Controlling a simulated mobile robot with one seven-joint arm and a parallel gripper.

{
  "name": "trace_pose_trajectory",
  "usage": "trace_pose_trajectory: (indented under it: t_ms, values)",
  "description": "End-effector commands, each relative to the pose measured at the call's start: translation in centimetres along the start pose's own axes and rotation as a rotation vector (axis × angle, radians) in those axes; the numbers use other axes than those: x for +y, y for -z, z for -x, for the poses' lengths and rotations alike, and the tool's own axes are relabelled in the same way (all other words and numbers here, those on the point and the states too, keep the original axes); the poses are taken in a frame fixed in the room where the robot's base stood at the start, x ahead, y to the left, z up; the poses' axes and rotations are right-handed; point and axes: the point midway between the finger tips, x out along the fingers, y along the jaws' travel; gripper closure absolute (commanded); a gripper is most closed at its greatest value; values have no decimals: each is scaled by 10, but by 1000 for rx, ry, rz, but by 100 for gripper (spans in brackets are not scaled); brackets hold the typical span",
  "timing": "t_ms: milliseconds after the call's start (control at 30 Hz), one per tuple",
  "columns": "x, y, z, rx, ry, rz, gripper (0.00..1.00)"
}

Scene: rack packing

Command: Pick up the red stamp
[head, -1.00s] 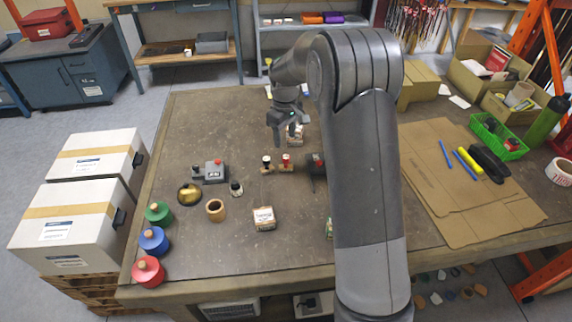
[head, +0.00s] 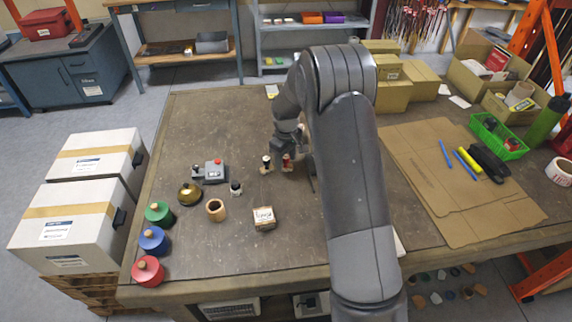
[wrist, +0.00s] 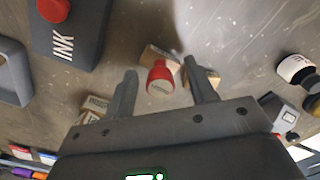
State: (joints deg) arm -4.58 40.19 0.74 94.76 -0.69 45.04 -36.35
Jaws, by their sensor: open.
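The red stamp has a red knob handle. In the wrist view the red stamp (wrist: 160,78) stands between my two fingers, with pale wooden pieces around its foot. In the head view the red stamp (head: 287,161) shows just below my gripper (head: 288,147), partly covered by it. In the wrist view my gripper (wrist: 160,75) is open, with one finger on each side of the red handle. I cannot tell whether either finger touches it.
A black-and-white-topped stamp (head: 266,163) stands just left of it. A wooden-sided block (head: 264,217) and a small round jar (head: 236,188) stand nearer the front. The table between them is bare.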

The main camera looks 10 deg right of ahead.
Motion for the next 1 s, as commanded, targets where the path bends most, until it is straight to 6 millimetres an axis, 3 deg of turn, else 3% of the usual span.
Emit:
trace_pose_trajectory:
  t_ms: [67,667,1000]
  values:
    - [0,0,0,0,0,0,49]
    - [0,0,1,0,0,0,97]
    - [0,0,5,0,0,0,97]
